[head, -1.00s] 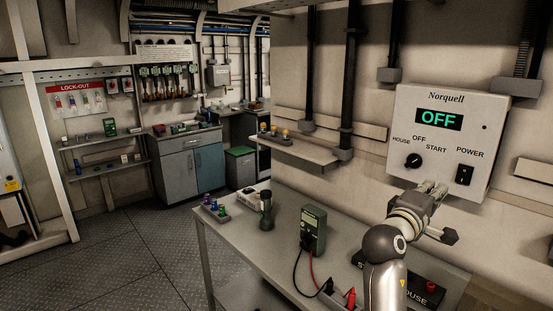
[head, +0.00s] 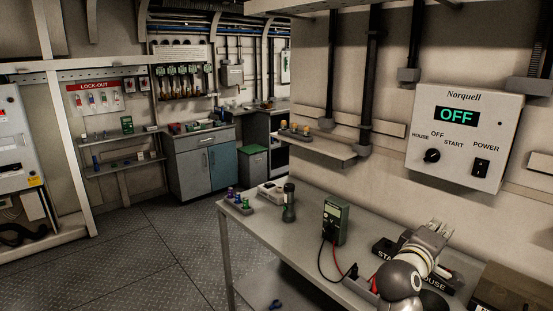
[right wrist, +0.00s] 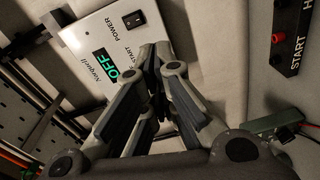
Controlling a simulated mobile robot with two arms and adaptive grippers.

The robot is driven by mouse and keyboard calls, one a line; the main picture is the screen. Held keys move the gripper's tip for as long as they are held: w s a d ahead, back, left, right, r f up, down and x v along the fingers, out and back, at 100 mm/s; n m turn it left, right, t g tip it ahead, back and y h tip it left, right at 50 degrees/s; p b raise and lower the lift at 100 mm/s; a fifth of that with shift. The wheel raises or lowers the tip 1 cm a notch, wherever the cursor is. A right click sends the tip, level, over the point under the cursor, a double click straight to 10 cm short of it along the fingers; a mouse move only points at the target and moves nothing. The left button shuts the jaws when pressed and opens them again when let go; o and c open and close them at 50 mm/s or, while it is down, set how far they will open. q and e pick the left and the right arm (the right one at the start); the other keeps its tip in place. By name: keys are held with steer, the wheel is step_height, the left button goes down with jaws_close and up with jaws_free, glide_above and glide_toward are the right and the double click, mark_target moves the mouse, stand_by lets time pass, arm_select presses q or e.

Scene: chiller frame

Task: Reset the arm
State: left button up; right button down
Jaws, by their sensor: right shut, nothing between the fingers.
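My right gripper (head: 440,228) is above the right part of the workbench (head: 262,222), below the Norquell control box and apart from it. In the right wrist view its fingers (right wrist: 158,72) are together with nothing between them. The grey Norquell box (head: 463,139) is on the wall, with a green display (head: 457,116) reading OFF, a black rotary knob (head: 432,156) and a black power switch (head: 481,167). The box also shows at the upper left in the right wrist view (right wrist: 88,38). My left gripper is in neither view.
A green multimeter (head: 335,222) with red and black leads stands on the bench beside a dark flashlight (head: 289,203). A black START/HOUSE block (head: 384,247) is partly behind my right arm. A wall shelf (head: 318,147) holds small yellow items. The floor (head: 130,255) at left is open.

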steer(key=s+a+f+m+g+y, duration=0.1)
steer(key=s+a+f+y, duration=0.2)
steer(key=s+f, duration=0.6)
steer(key=s+a+f+m+g+y, duration=0.25)
steer(key=s+f, duration=0.25)
steer(key=f, duration=0.8)
steer(key=s+a+f+m+g+y, duration=0.15)
steer(key=s+a+f+y, duration=0.3)
steer(key=s, duration=0.65)
steer(key=s+a+f+g+y, duration=0.3)
steer(key=s+a+f, duration=0.3)
steer(key=s, duration=0.5)
step_height(320, 180, down, 25)
steer(key=s+g, duration=0.2)
steer(key=s+d+f, duration=0.2)
steer(key=s+f, duration=1.4)
steer(key=shift+s+d+n+g, duration=0.3)
steer(key=shift+g, duration=0.1)
